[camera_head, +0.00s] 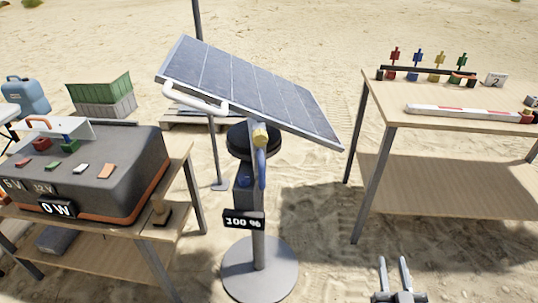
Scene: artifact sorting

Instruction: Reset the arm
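My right gripper (393,265) is at the bottom edge of the head view, right of centre. Its two fingers point away from me and stand apart with only sand seen between them, so it is open and empty. It is well to the right of the round stand base (260,268) and in front of the right-hand table (440,130), touching neither in this view. My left gripper is not in view.
A tilted solar panel (250,92) on a stand with a "100 %" sign (244,220) is in the middle. A dark power box (95,170) reading "0 W" sits on the left table (182,160). Open sand lies between stand and right table.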

